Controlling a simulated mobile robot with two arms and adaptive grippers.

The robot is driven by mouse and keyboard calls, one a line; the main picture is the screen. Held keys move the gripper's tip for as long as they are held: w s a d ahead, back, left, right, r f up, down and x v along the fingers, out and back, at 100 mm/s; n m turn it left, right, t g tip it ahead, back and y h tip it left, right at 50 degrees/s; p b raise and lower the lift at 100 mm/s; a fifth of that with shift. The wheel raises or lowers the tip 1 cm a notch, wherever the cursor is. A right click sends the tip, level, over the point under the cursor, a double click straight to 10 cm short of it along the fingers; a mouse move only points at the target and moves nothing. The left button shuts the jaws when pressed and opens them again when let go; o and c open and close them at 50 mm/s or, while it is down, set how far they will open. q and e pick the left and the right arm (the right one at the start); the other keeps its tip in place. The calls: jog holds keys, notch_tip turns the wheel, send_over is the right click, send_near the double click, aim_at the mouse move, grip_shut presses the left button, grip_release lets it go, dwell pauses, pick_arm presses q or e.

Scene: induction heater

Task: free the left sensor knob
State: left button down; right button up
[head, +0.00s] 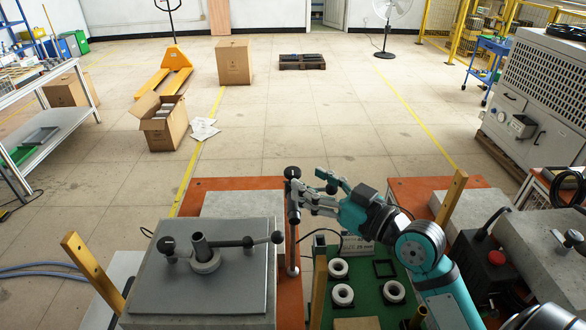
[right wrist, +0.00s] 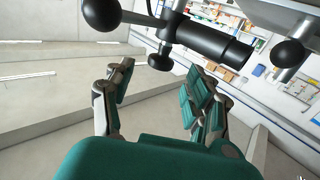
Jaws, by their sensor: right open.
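A slim upright stand (head: 293,250) rises at the middle of the head view, with a dark knob (head: 292,172) at its top. My right gripper (head: 308,189) is beside the stand's top, its fingers pointing left. In the right wrist view the gripper (right wrist: 158,85) is open, with nothing between its fingers. Beyond them are a black cylinder (right wrist: 215,45) and a small black knob (right wrist: 160,62); the knob appears just beyond the gap. Contact cannot be told. I cannot tell for sure which knob is the left sensor knob. My left gripper is out of view.
A grey plate (head: 160,290) left of the stand bears a post with a ball-ended crossbar (head: 235,242). A green mat (head: 372,308) with several ring parts lies right of it. Wooden posts (head: 90,270) stand up nearby. The floor behind is mostly open.

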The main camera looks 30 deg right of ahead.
aim_at(299, 176)
jog(key=p+x, duration=0.1)
jog(key=x, duration=0.4)
jog(key=shift+w+a+r, duration=0.1)
jog(key=shift+w+p, duration=0.2)
jog(key=shift+p, duration=0.1)
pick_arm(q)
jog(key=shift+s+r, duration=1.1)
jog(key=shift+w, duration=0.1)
pick_arm(e)
jog(key=c, duration=0.3)
grip_shut()
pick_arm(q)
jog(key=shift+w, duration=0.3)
pick_arm(e)
jog(key=shift+w+a, duration=0.1)
